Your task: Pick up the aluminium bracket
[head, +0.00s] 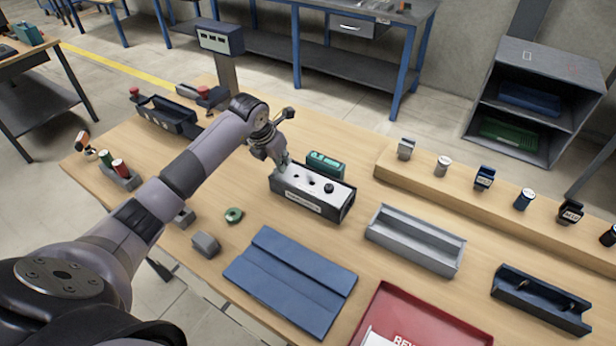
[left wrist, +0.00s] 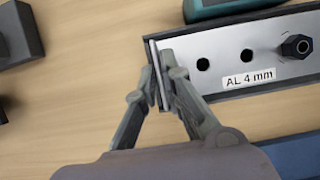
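The aluminium bracket (head: 312,185) is a light grey metal plate with dark holes, lying in a dark open tray in the middle of the table. In the left wrist view the bracket (left wrist: 222,66) has a label "AL 4 mm", round holes and a dark nut, with a thin upright flange at its left end. My left gripper (head: 283,163) is at that left end, pointing down. In the left wrist view its fingers (left wrist: 162,75) are close together, one on each side of the flange, and look shut on it. The right gripper is not in view.
A green-topped device (head: 325,163) stands just behind the tray. A blue mat (head: 290,280), a grey open tray (head: 415,240), a dark tray (head: 543,298) and a red tray (head: 425,322) lie nearer. A wooden ledge (head: 470,190) holds several small parts. A grey block (head: 205,244) lies left.

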